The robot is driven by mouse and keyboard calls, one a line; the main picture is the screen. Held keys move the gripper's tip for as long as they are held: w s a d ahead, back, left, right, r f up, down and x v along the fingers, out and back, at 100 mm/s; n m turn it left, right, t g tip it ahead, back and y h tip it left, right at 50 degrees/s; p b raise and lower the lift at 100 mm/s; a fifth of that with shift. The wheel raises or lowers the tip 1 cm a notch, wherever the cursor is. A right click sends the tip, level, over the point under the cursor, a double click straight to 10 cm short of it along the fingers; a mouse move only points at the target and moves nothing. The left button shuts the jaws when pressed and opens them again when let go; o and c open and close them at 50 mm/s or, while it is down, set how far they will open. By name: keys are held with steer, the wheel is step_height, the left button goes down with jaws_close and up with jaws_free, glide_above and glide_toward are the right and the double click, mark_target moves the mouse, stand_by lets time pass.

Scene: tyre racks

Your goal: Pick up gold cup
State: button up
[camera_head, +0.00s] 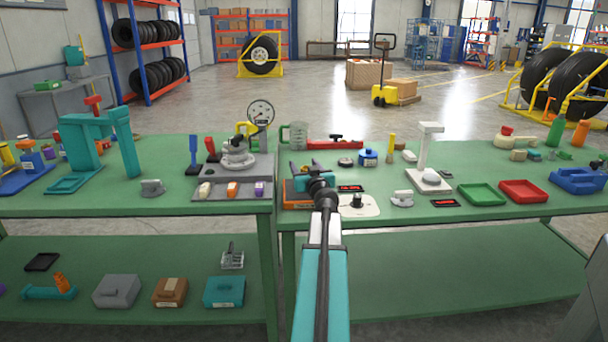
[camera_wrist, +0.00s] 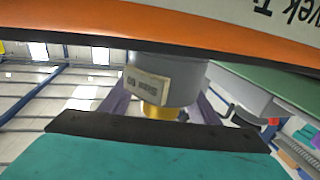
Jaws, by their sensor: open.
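A small gold piece (camera_wrist: 156,110), likely the gold cup, shows in the wrist view just beyond the dark front edge of my gripper (camera_wrist: 165,100). It adjoins a grey round body with a pale printed label (camera_wrist: 148,84). My gripper is open, with its greyish fingers on either side of the gold piece. I cannot tell whether they touch it. In the head view my gripper (camera_head: 300,171) is low over an orange-edged block (camera_head: 297,196) at the near left of the right-hand bench. My arm and gripper hide the gold cup there.
The orange block's printed face (camera_wrist: 250,12) crosses the wrist view. A white plate with a black knob (camera_head: 357,204) lies right of my arm. A white stand (camera_head: 424,160), a green tray (camera_head: 480,196) and a red tray (camera_head: 524,192) stand farther right.

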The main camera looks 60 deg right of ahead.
steer(key=shift+c, duration=0.5)
steer(key=c, duration=1.1)
steer(key=shift+r, duration=0.1)
steer(key=shift+r, duration=0.8)
steer(key=s+r, duration=0.1)
steer(key=s, duration=0.4)
steer(key=s+r+b, duration=0.1)
steer(key=s, duration=0.4)
steer(key=s+r, duration=0.1)
steer(key=s, duration=0.5)
steer(key=shift+r, duration=0.1)
